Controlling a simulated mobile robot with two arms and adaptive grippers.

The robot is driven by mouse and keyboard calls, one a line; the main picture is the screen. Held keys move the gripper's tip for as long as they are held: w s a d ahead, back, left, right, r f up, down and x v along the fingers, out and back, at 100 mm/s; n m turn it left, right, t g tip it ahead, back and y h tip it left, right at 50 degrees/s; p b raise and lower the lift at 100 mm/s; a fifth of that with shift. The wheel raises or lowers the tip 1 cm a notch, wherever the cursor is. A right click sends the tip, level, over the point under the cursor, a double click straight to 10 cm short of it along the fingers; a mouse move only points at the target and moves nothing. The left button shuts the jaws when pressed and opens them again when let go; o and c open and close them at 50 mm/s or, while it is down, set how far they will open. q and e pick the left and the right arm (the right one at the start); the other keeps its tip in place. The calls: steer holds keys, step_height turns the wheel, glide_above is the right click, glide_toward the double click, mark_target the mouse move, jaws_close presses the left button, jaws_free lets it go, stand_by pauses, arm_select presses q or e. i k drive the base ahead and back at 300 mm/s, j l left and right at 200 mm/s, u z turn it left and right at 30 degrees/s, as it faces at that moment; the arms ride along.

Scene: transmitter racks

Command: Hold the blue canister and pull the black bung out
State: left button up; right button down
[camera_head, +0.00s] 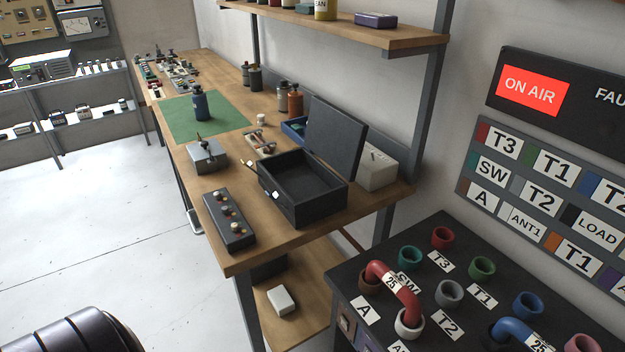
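The blue canister (200,106) stands upright on the green mat (228,119) on the wooden workbench. A dark top, which looks like the black bung (198,88), sits in its neck; detail is too small to make out. Neither of my grippers shows in the head view, and nothing is touching the canister.
On the bench nearer me are a grey box with a lever (207,156), a black control box (230,220) and an open black case (300,190). Dark bottles (255,78) and an orange bottle (295,100) stand behind the mat. A patch panel (450,270) fills the lower right.

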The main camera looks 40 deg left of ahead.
mark_target(199, 102)
steer(key=u, duration=1.8)
steer(key=j+z, duration=0.1)
steer(key=z, duration=0.3)
steer(key=i+j+z, duration=0.2)
steer(key=j, duration=0.25)
steer(key=i+j+z, duration=0.2)
steer(key=j, duration=0.25)
steer(key=i+j+z, duration=0.2)
steer(key=j, duration=0.25)
steer(key=j+z, duration=0.2)
steer(key=j, duration=0.25)
